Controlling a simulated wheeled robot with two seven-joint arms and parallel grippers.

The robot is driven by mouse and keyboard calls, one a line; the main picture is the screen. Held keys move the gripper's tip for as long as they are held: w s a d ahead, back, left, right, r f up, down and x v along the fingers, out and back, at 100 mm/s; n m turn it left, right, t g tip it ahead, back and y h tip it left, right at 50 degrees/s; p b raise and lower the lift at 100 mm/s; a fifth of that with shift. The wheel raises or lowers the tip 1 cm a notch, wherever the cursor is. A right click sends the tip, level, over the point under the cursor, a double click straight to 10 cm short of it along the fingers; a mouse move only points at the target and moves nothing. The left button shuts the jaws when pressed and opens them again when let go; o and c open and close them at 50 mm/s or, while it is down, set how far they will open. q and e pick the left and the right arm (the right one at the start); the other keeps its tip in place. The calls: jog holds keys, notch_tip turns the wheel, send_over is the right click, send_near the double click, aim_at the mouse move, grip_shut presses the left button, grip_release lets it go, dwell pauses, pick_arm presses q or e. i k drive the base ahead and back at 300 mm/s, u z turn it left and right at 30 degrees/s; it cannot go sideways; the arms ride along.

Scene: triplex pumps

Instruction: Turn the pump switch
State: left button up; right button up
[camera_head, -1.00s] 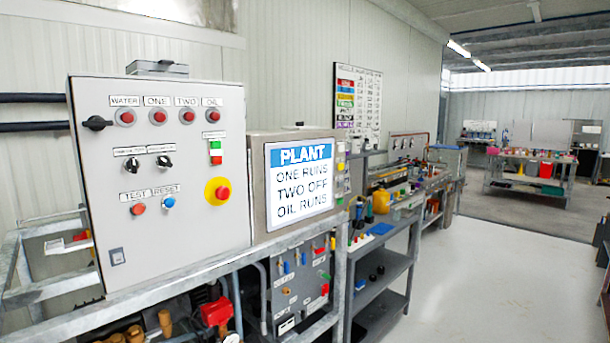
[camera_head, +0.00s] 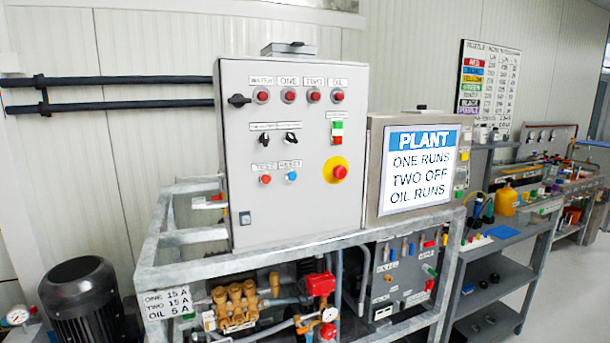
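A grey control panel (camera_head: 300,205) stands upright on a metal frame in the middle of the view. Its top row has red lamps labelled WATER (camera_head: 262,96), ONE (camera_head: 289,96), TWO (camera_head: 313,95) and OIL (camera_head: 337,96). A black rotary switch (camera_head: 238,100) sits at its upper left edge. Two small black selector switches, a left one (camera_head: 265,139) and a right one (camera_head: 291,138), sit below the lamps; their labels are too small to read. A green and red switch (camera_head: 337,132) is at the right. Neither of my grippers is in view.
A sign (camera_head: 420,168) reads PLANT, ONE RUNS, TWO OFF, OIL RUNS. A red TEST button (camera_head: 265,179), blue RESET button (camera_head: 291,176) and red emergency button (camera_head: 339,172) are on the panel. A plate (camera_head: 166,304) lists amps. A motor (camera_head: 85,305) stands lower left; shelves (camera_head: 495,290) stand right.

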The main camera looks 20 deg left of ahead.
aim_at(264, 139)
jog(key=z, duration=0.35)
jog(key=k, duration=0.45)
jog(key=z, duration=1)
jog(key=k, duration=0.9)
jog(key=z, duration=0.7)
jog(key=i, duration=1.4)
jog(key=u, duration=0.8)
jog(key=i, duration=1.1)
jog(key=u, duration=1.6)
jog(key=i, duration=0.55)
jog(key=u, duration=0.45)
